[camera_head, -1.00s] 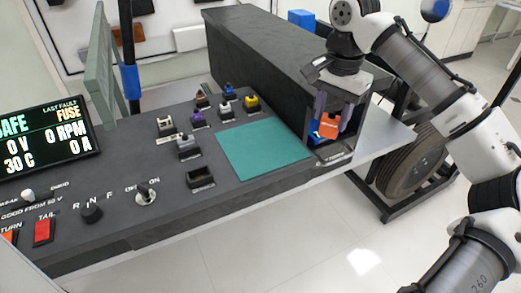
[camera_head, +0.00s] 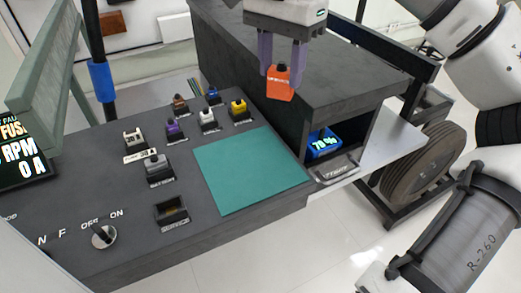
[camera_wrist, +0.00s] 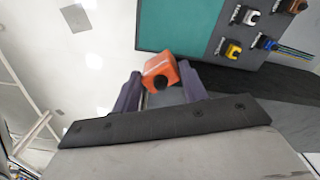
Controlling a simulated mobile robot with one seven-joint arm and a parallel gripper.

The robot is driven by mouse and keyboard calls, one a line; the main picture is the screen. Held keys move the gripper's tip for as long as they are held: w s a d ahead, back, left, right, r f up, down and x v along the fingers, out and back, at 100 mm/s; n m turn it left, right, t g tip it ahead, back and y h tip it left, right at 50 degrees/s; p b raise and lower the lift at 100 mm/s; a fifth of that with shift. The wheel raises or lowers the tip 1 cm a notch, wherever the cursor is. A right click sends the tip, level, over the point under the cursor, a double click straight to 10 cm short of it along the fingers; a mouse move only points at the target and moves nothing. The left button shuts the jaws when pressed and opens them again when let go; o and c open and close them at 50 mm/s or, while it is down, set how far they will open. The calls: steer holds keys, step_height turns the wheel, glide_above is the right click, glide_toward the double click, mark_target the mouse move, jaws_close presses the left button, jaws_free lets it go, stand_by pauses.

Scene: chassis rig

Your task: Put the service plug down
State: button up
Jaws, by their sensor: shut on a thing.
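The orange service plug (camera_head: 279,84) has a dark knob on top. My gripper (camera_head: 281,72) is shut on it and holds it in the air, in front of the dark box and above the right part of the console. In the wrist view the plug (camera_wrist: 160,72) sits between the two purple fingers of my gripper (camera_wrist: 160,88). A flat teal mat (camera_head: 250,170) lies bare on the console, left of and below the plug in the head view. The mat also shows at the top of the wrist view (camera_wrist: 180,25).
The open bay of the dark box (camera_head: 290,60) holds a blue unit reading 70 % (camera_head: 322,143). An empty dark socket (camera_head: 172,212) and a rotary switch (camera_head: 103,235) are on the console.

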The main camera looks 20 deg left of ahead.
mark_target(279, 97)
step_height(279, 97, down, 19)
steer(key=shift+r+b, duration=0.1)
steer(key=shift+b, duration=0.8)
steer(key=shift+f, duration=0.25)
steer(key=o, duration=1)
steer(key=shift+r, duration=0.1)
step_height(279, 97, up, 12)
steer(key=shift+r+p, duration=0.15)
steer(key=shift+p, duration=0.3)
